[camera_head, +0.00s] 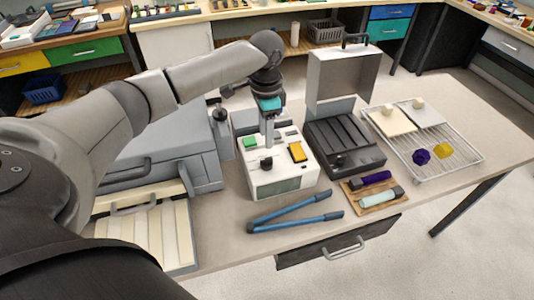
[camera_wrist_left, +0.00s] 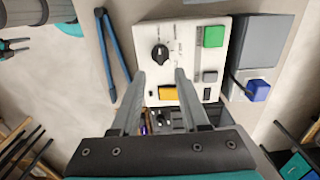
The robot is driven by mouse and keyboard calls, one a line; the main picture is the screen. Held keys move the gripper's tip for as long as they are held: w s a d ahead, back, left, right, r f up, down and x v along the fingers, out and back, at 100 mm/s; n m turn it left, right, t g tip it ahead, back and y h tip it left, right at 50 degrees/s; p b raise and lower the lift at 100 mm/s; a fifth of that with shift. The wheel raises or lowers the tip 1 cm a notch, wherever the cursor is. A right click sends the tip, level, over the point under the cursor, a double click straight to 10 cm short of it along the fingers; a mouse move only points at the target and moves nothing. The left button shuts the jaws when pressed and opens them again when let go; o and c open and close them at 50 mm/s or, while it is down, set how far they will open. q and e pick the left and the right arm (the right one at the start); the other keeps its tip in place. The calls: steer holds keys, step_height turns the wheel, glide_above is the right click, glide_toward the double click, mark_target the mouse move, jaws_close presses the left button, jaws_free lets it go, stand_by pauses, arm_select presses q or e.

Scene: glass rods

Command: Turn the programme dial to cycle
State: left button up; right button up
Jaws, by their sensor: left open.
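A white box (camera_head: 281,180) with a control panel stands on the table and also shows in the wrist view (camera_wrist_left: 190,60). Its round black dial (camera_head: 266,163) has a light pointer mark, which points roughly upward in the wrist view (camera_wrist_left: 160,54); the labels around it are too small to read. My left gripper (camera_head: 268,142) points down above the panel, close to the dial. In the wrist view its open, empty fingers (camera_wrist_left: 160,75) lie either side of a line towards the dial. Whether they touch anything cannot be told. My right gripper is not identifiable.
The panel has a green button (camera_head: 250,142) and an orange one (camera_head: 298,152). Blue-handled tongs (camera_head: 295,210) lie in front. A grey case (camera_head: 165,145) stands left, an open black unit (camera_head: 343,145) right, then a wire rack (camera_head: 440,165).

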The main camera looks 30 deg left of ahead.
mark_target(266, 159)
arm_select(q)
step_height(266, 159, down, 8)
steer(key=shift+r+b, duration=0.25)
steer(key=shift+b, duration=0.05)
steer(key=shift+f, duration=0.4)
arm_select(e)
steer(key=shift+w+a+f, duration=0.1)
steer(key=shift+w+f, duration=0.05)
steer(key=shift+w, duration=0.35)
steer(key=shift+w+f, duration=0.15)
steer(key=shift+w, duration=0.3)
arm_select(q)
jaws_close()
arm_select(e)
steer(key=shift+s, duration=0.2)
